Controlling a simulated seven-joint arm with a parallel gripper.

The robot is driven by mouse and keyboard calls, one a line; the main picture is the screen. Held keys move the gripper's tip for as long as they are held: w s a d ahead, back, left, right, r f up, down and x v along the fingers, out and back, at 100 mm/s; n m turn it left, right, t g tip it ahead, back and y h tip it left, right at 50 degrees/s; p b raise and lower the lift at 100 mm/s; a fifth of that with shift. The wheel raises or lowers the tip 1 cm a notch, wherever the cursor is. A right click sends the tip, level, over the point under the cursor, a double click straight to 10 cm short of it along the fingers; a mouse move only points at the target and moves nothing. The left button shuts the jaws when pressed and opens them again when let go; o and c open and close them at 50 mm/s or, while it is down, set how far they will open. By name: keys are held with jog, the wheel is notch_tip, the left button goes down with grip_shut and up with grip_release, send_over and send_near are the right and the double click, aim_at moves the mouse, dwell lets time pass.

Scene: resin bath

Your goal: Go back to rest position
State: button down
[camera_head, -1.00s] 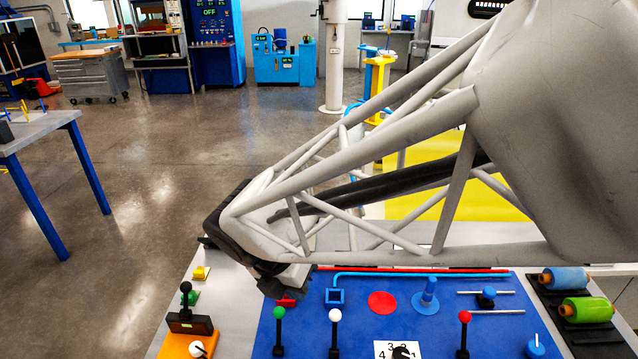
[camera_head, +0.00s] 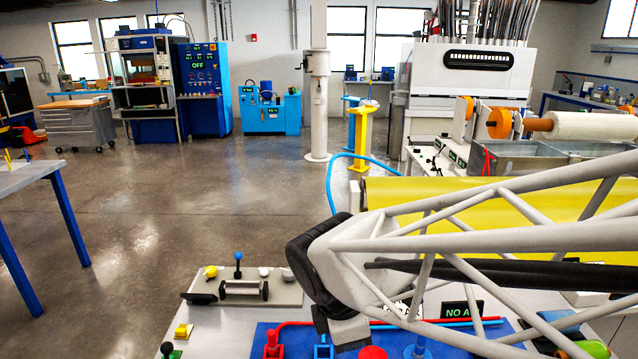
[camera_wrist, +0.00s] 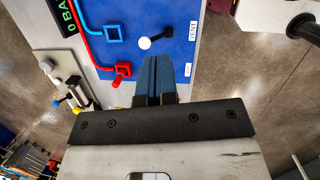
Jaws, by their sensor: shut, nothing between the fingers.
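My gripper (camera_wrist: 152,72) shows in the wrist view with its two blue-grey fingers shut together and nothing between them. It points toward the blue panel (camera_wrist: 175,22), over or near its edge; I cannot tell the height. A white-knobbed lever (camera_wrist: 146,43) appears just beyond the fingertips, and a red square fitting (camera_wrist: 121,73) lies to their left. In the head view my pale lattice arm reaches in from the right and ends in a dark wrist joint above the panel's back part. The gripper's fingers cannot be made out clearly there.
A grey plate with a blue-knobbed lever and roller (camera_head: 243,289) stands left of my wrist. A yellow sheet (camera_head: 480,200) lies behind my arm. Green and blue spools (camera_head: 585,349) are at the lower right. The floor (camera_head: 190,195) at left is open.

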jog(key=s+d+r+m+y, duration=0.1)
jog(key=s+d+m, duration=0.2)
jog(key=d+m, duration=0.3)
jog(key=s+d+r+m+t+y, duration=0.1)
jog(key=s+d+r+m, duration=0.1)
jog(key=d+m, duration=0.5)
jog(key=s+m, duration=0.1)
jog(key=m, duration=0.5)
jog(key=shift+s+d+r+m, duration=0.2)
jog(key=shift+s+r+m, duration=0.1)
jog(key=shift+s+m, duration=0.1)
